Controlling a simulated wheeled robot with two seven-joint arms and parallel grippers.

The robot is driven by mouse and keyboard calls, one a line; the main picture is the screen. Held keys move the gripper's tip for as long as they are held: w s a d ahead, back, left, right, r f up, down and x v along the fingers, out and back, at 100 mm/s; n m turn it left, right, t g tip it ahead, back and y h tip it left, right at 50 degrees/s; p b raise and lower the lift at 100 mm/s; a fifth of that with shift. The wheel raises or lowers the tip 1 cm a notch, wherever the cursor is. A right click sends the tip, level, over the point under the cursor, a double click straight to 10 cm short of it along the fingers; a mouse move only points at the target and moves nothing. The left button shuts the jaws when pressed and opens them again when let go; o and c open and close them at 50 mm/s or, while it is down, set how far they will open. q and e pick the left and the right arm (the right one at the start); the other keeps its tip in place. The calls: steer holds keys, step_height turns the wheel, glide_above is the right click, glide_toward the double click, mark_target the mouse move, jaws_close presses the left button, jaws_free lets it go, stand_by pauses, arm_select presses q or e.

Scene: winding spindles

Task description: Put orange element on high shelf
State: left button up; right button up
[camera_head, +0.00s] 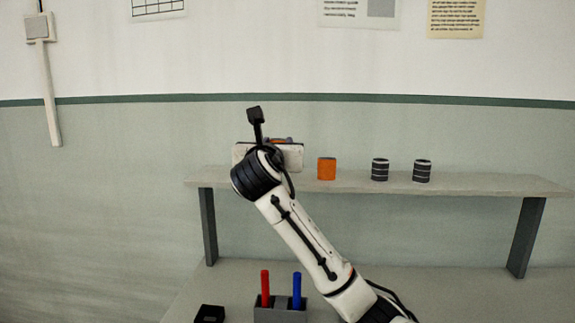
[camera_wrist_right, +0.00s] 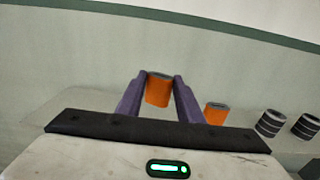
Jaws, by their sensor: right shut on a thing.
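An orange element (camera_wrist_right: 158,89) is between the two fingers of my right gripper (camera_wrist_right: 160,86) in the right wrist view, and the gripper is shut on it. In the head view my right gripper (camera_head: 276,141) is at the left part of the high shelf (camera_head: 480,184), mostly hidden behind my own wrist; only a bit of orange shows there. I cannot tell whether the held element touches the shelf. A second orange element (camera_head: 326,169) stands upright on the shelf to the right of the gripper. It also shows in the right wrist view (camera_wrist_right: 215,114). My left gripper is not in view.
Two black-and-white striped elements (camera_head: 380,170) (camera_head: 422,171) stand further right on the shelf. Below, a grey holder (camera_head: 280,313) carries a red stick (camera_head: 265,288) and a blue stick (camera_head: 297,290). A black box (camera_head: 210,314) is to its left. The shelf's right end is clear.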

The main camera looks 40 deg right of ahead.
step_height(320, 180, down, 4)
steer(key=shift+w+f, duration=0.1)
steer(key=o, duration=1.1)
steer(key=shift+f, duration=0.1)
steer(key=shift+c, duration=0.2)
steer(key=v, duration=1.2)
steer(key=shift+b, duration=0.4)
